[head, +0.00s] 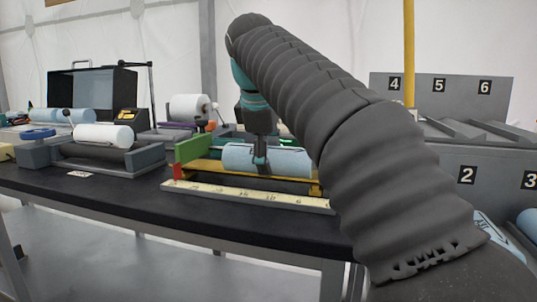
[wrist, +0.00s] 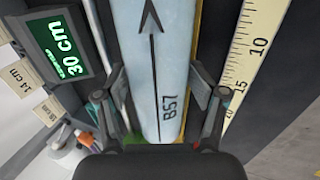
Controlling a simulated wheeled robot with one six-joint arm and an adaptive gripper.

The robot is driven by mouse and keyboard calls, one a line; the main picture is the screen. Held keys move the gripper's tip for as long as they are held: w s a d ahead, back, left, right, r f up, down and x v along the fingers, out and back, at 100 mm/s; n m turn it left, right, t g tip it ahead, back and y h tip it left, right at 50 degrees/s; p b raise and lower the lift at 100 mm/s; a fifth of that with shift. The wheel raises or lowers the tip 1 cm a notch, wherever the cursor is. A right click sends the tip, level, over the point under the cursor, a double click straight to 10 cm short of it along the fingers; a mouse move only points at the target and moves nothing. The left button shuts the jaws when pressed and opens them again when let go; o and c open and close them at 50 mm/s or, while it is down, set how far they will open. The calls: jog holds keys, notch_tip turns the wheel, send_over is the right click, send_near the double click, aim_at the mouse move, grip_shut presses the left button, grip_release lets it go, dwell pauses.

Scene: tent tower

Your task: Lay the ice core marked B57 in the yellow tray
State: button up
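The pale blue ice core marked B57 (wrist: 158,60) fills the middle of the wrist view, its black arrow pointing up the picture. In the head view the pale blue core (head: 290,161) lies level, low over the yellow tray (head: 208,166), and seems to rest in it. My gripper (head: 261,165) points down over the core's middle. In the wrist view its fingers (wrist: 158,85) stand on either side of the core, near the marked end. I cannot tell whether they press on it. My gripper hides part of the core.
A green plate (head: 194,150) stands at the tray's left end, and a ruler (head: 240,195) runs along its front. A display (wrist: 58,42) reads 30 cm. A white core (head: 103,136) lies on a stand at left. A numbered grey rack (head: 470,175) stands at right.

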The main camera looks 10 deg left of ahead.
jog(key=shift+o, duration=0.8)
jog(key=shift+v, duration=3.15)
jog(key=shift+s+r, duration=0.15)
jog(key=shift+r, duration=0.35)
jog(key=shift+s+a, duration=0.1)
